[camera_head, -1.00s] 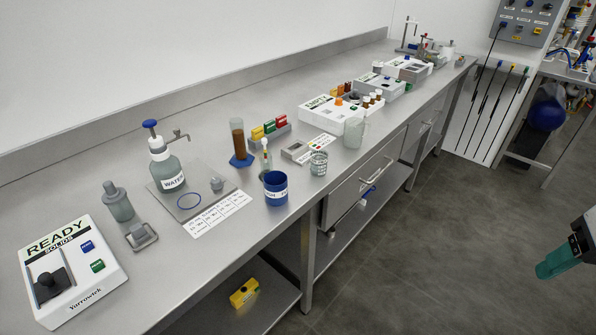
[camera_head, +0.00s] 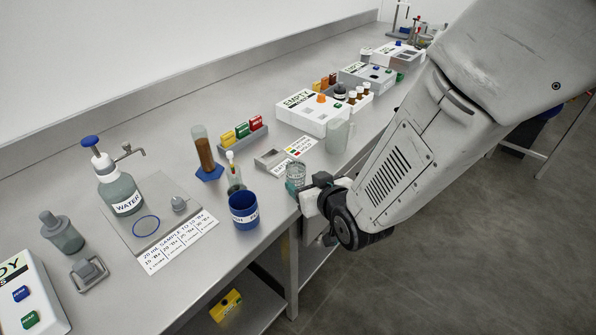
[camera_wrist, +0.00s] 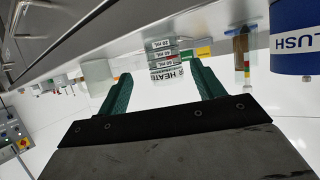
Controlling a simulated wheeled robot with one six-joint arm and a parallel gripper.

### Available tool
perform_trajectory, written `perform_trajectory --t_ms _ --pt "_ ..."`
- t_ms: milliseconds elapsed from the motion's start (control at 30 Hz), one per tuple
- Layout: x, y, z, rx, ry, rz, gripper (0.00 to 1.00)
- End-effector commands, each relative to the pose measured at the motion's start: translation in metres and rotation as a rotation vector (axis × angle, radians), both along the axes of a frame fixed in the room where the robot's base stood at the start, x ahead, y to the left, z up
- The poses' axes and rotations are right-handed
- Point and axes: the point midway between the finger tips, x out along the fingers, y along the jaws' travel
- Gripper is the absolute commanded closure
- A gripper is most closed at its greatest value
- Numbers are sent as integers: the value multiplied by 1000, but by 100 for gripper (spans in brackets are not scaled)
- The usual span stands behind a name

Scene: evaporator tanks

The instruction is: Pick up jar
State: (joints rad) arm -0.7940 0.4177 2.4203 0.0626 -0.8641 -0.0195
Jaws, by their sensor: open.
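A small clear jar with volume marks (camera_wrist: 165,58) stands near the front edge of the bench and appears inverted in the wrist view. In the head view the jar (camera_head: 295,172) is just left of my wrist and partly covered. My gripper (camera_wrist: 161,72) is open, with its green fingers on either side of the jar in the wrist view. I cannot tell how far the fingertips reach around it, and I see no contact. In the head view my fingers are mostly hidden by the wrist.
A blue cup (camera_head: 243,210) stands left of the jar; it also shows in the wrist view (camera_wrist: 292,38). A larger clear beaker (camera_head: 338,138) is behind.

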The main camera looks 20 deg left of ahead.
Motion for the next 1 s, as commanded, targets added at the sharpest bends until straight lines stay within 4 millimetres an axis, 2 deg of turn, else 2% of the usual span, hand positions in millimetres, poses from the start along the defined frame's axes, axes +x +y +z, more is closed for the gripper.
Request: perform_trajectory --t_ms 333,600,900,933,1000 --pt "22 23 -16 6 -8 0 33" --pt "45 49 -31 7 -9 0 33" --pt "48 54 -33 7 -9 3 33" --pt "48 54 -33 7 -9 3 38" --pt "48 54 -33 7 -9 3 58"
